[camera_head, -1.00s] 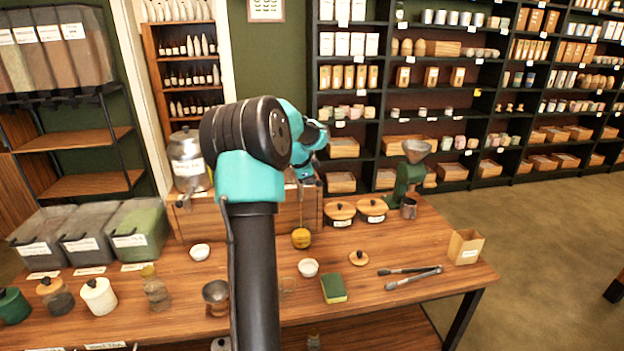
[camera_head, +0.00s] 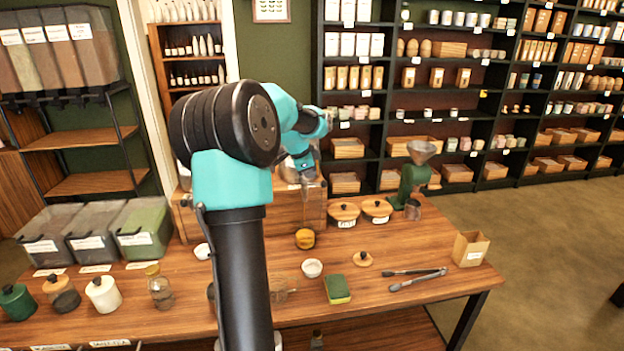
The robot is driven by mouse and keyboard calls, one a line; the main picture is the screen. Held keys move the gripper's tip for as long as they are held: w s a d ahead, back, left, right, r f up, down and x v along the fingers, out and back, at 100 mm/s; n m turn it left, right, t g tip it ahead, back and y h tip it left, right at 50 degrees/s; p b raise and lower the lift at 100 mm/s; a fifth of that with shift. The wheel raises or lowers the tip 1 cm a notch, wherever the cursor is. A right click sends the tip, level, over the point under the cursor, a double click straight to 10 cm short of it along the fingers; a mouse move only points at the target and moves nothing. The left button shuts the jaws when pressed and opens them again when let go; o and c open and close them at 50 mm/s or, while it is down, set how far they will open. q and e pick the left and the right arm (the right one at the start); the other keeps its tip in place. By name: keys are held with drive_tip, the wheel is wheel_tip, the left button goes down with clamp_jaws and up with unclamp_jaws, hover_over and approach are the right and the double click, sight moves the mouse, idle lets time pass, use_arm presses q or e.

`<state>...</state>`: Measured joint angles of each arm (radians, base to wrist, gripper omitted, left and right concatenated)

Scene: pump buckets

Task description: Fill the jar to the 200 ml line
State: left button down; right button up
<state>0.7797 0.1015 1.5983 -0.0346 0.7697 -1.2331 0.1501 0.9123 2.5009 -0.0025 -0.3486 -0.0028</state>
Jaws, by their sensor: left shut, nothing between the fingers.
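A clear glass vessel (camera_head: 280,291) stands on the table just right of my arm; it is faint, and I cannot read a line or level on it. A glass jar with a yellowish lid (camera_head: 160,293) stands on the left part of the table. I cannot tell which is the jar to fill. My left gripper (camera_head: 306,178) is small and partly hidden beyond my teal arm, above the wooden crate at the back. It is shut and empty, well away from both glass vessels. My right gripper is out of view. My arm hides the table's middle left.
A white bowl (camera_head: 312,268), sponge (camera_head: 337,289), tongs (camera_head: 418,278) and paper bag (camera_head: 470,248) are on the table (camera_head: 400,320). Lidded pots stand front left, bins (camera_head: 146,226) behind them. A green grinder (camera_head: 412,182) stands back right. The right front is mostly clear.

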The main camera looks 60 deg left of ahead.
use_arm(q)
drive_tip(key=a+v, duration=0.1)
drive_tip(key=v, duration=0.5)
drive_tip(key=shift+s+d+r, duration=0.2)
drive_tip(key=shift+d+r, duration=0.1)
drive_tip(key=shift+d, duration=0.1)
drive_tip(key=shift+w+a+r+m+g+h, duration=0.4)
drive_tip(key=shift+w+a+r+m+h, duration=0.3)
drive_tip(key=shift+w+a+r+h, duration=0.35)
drive_tip(key=shift+w+a+f, duration=0.1)
drive_tip(key=shift+w+f, duration=0.05)
hover_over(319, 184)
drive_tip(key=s+d, duration=0.2)
wheel_tip(319, 184, down, 10)
drive_tip(key=shift+w+a+f, duration=0.2)
drive_tip(key=shift+a+f, duration=0.3)
drive_tip(key=shift+f, duration=0.15)
drive_tip(key=shift+w+a+f, duration=0.15)
drive_tip(key=shift+a+f, duration=0.3)
drive_tip(key=shift+f, duration=0.2)
